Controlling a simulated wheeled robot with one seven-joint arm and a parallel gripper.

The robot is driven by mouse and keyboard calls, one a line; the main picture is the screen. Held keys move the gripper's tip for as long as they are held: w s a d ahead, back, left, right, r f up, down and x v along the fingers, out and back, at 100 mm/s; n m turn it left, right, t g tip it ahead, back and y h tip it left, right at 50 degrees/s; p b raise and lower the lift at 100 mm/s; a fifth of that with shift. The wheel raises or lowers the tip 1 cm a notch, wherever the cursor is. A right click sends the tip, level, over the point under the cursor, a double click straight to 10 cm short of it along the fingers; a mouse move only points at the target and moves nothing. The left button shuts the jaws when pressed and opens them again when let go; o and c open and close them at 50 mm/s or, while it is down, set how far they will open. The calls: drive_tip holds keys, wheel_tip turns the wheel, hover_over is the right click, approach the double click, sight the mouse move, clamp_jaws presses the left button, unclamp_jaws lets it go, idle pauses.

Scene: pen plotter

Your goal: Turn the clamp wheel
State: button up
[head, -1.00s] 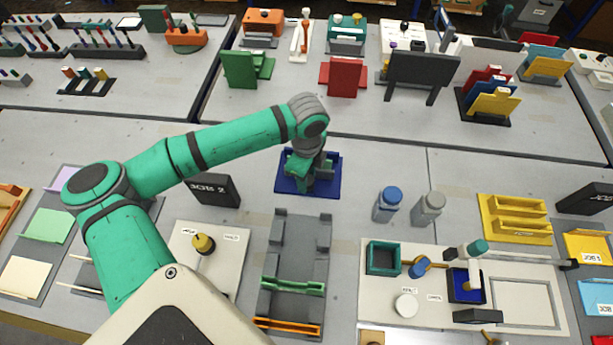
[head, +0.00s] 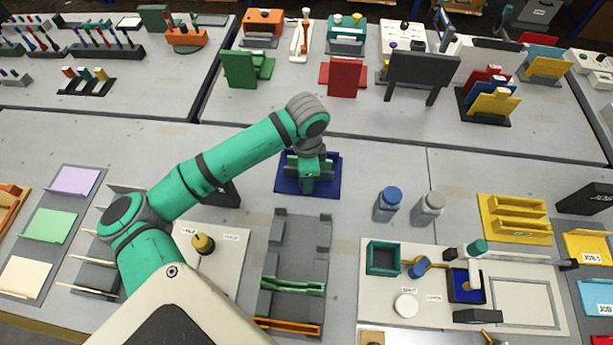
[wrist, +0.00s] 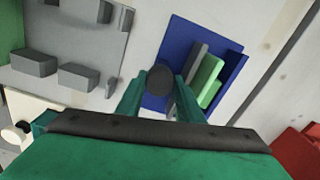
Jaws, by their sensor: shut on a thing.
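The clamp wheel (wrist: 160,80) looks like a dark round knob in the wrist view, at the near side of a blue base (wrist: 172,38). A grey plate (wrist: 194,66) and a green plate (wrist: 208,80) stand side by side on that base. In the head view the blue base (head: 330,188) is at mid-table, partly covered by my wrist. My gripper (wrist: 160,88) has one teal finger on each side of the dark knob and is shut on it. In the head view my gripper (head: 308,186) points down over the base; the wheel is hidden there.
A grey slotted fixture (head: 315,240) lies in front of the blue base. A black job sign (head: 228,194) is partly behind my arm. Two bottles, one blue-capped (head: 388,205) and one grey (head: 428,208), stand to the right. Bare table lies between base and bottles.

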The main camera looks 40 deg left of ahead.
drive_tip(key=shift+w+d, duration=0.1)
drive_tip(key=shift+d, duration=0.15)
drive_tip(key=o, duration=0.8)
drive_tip(key=shift+a, duration=0.1)
drive_tip(key=shift+r, duration=0.1)
wheel_tip(320, 180, up, 11)
drive_tip(key=shift+f, duration=0.2)
